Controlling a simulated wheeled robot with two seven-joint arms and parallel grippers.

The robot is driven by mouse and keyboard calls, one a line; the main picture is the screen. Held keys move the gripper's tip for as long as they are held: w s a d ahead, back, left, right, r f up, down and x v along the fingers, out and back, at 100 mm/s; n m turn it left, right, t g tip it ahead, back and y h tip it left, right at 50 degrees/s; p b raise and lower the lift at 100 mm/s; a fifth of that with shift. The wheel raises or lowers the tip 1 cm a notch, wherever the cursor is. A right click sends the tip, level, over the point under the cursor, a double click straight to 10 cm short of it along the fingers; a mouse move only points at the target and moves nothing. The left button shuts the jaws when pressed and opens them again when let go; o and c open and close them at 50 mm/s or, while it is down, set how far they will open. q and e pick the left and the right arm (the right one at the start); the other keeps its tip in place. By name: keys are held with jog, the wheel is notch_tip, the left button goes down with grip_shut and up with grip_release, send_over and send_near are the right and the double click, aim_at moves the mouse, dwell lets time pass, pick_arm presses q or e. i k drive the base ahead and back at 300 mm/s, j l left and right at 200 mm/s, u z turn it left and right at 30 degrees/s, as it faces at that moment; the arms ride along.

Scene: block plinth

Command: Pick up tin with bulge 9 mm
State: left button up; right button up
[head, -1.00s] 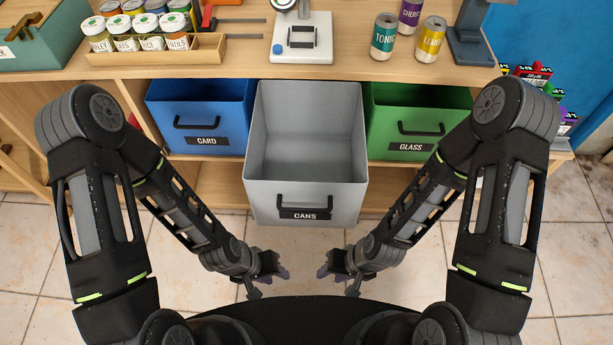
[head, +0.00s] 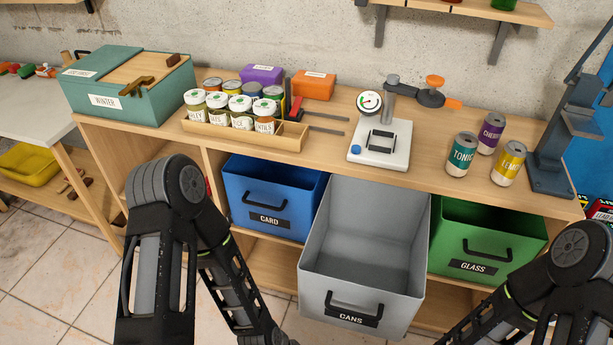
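Several tins with metal lids, such as one tin (head: 213,85), stand behind the white-lidded jars on the counter, partly hidden by them. Three cans stand on the right of the counter: teal TONIC (head: 461,155), purple CHERRY (head: 490,134) and yellow LEMON (head: 508,163). I cannot read any bulge size on a tin or can. A dial gauge (head: 369,102) stands on a white base (head: 380,150) in mid-counter, and nothing sits on it. My two arms reach down out of the bottom of the head view, and both grippers are out of frame.
Below the counter are a blue CARD bin (head: 275,170), a pulled-out empty grey CANS bin (head: 315,262) and a green GLASS bin (head: 487,215). A wooden rack (head: 280,142) holds jars. A teal WINTER box (head: 140,110) stands left, a dark press (head: 555,165) right.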

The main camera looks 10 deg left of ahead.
aim_at(254, 90)
jog(key=j+z, duration=0.1)
jog(key=z, duration=0.3)
jog(key=j+z, duration=0.1)
jog(key=z, duration=0.3)
jog(key=j+z, duration=0.15)
jog(key=z, duration=0.2)
jog(key=j+z, duration=0.2)
jog(key=j, duration=0.25)
jog(key=k+j+z, duration=0.2)
jog(key=j, duration=0.2)
jog(key=k+j+z, duration=0.2)
jog(key=j, duration=0.25)
jog(key=j+z, duration=0.25)
jog(key=j, duration=0.15)
jog(key=k+j+z, duration=0.2)
jog(key=j, duration=0.15)
jog(key=k+j, duration=0.2)
jog(key=j, duration=0.15)
jog(key=k+j, duration=0.2)
jog(key=j, duration=0.2)
jog(key=k+j, duration=0.25)
jog(key=j, duration=0.1)
